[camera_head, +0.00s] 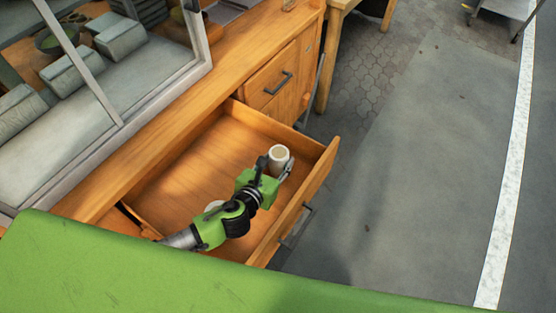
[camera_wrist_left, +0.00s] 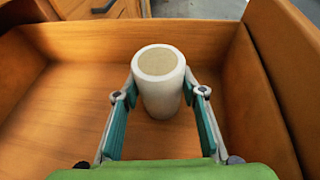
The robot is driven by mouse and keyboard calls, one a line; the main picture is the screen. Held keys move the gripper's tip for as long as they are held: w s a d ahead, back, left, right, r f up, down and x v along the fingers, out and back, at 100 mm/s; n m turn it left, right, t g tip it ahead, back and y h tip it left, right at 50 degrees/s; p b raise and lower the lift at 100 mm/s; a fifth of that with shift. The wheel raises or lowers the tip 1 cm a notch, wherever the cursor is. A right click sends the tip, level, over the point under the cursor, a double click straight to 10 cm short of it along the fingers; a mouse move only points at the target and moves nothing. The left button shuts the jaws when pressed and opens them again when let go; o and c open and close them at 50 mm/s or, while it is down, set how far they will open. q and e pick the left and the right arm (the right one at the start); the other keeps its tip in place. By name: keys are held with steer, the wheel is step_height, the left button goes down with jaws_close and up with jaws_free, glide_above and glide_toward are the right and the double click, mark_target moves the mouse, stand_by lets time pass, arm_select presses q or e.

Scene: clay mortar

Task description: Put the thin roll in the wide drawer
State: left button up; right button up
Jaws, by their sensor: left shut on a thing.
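The thin roll (camera_head: 279,156) is a white upright cylinder with a pale beige top. It is over the right part of the open wide drawer (camera_head: 195,160), near the drawer's front wall. My left gripper (camera_head: 276,168) reaches over the drawer and is shut on the roll. In the left wrist view, the roll (camera_wrist_left: 159,82) stands between the two fingertips, with the drawer floor (camera_wrist_left: 55,105) around it. I cannot tell whether the roll's base touches the floor. My right gripper is not in view.
A closed drawer with a dark handle (camera_head: 278,83) is in the wooden cabinet behind. A metal-framed window (camera_head: 125,125) stands at the left over the counter. A green surface (camera_head: 130,270) fills the lower left. Open grey pavement (camera_head: 420,150) lies to the right.

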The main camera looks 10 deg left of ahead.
arm_select(q)
steer(key=o, duration=1)
steer(key=shift+r, duration=0.15)
steer(key=v, duration=1.2)
steer(key=shift+p, duration=0.35)
